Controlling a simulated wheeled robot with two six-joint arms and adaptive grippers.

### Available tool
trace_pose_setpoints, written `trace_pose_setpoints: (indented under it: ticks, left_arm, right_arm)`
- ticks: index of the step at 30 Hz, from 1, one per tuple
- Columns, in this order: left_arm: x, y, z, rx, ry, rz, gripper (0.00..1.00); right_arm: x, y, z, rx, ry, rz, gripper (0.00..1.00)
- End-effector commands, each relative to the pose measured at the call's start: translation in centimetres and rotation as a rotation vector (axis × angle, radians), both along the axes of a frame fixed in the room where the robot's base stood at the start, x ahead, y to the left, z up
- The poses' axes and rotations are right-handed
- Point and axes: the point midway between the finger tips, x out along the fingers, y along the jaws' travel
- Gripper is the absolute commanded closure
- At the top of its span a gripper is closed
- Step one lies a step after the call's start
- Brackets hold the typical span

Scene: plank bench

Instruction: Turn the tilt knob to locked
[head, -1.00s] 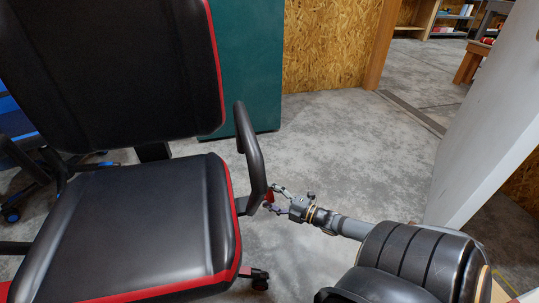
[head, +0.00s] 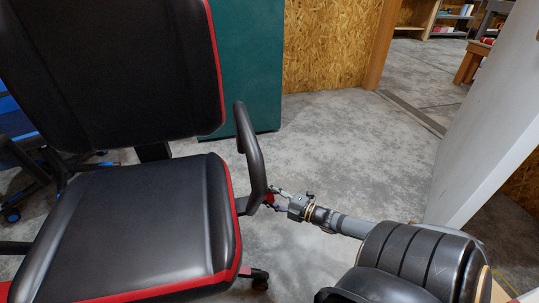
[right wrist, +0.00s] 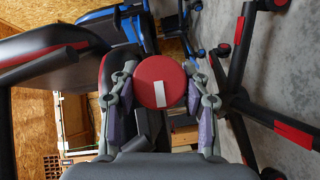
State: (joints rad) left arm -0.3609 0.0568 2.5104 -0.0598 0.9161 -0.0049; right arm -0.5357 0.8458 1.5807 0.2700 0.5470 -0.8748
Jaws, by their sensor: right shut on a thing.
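The tilt knob (right wrist: 160,75) is a round red disc with a white bar on its face, seen face-on in the right wrist view. In the head view it is a small red spot (head: 269,198) under the armrest, at the side of a black and red chair (head: 130,225). My right gripper (right wrist: 160,92) has one finger on each side of the knob, shut on it. It also shows in the head view (head: 274,199), reaching in from the right. The knob's stem and any lock markings are hidden. My left gripper is not in view.
The chair's black armrest (head: 250,145) rises just above my right gripper. A blue chair (right wrist: 110,22) shows behind in the right wrist view. A white panel (head: 480,130) stands at the right. The grey concrete floor (head: 345,145) beyond the gripper is clear.

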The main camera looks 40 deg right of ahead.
Motion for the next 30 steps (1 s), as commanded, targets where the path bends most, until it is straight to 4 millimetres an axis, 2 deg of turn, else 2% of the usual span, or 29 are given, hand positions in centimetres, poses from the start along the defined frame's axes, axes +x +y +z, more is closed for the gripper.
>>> trace_pose_setpoints:
  ticks: [12, 30]
  left_arm:
    - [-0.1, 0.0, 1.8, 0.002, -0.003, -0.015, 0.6]
    - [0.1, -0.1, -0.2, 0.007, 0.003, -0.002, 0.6]
  right_arm:
    - [0.0, 0.0, 0.2, 0.132, 0.253, 0.002, 0.85]
    - [0.0, -0.1, -0.1, 0.39, 0.736, 0.002, 0.85]
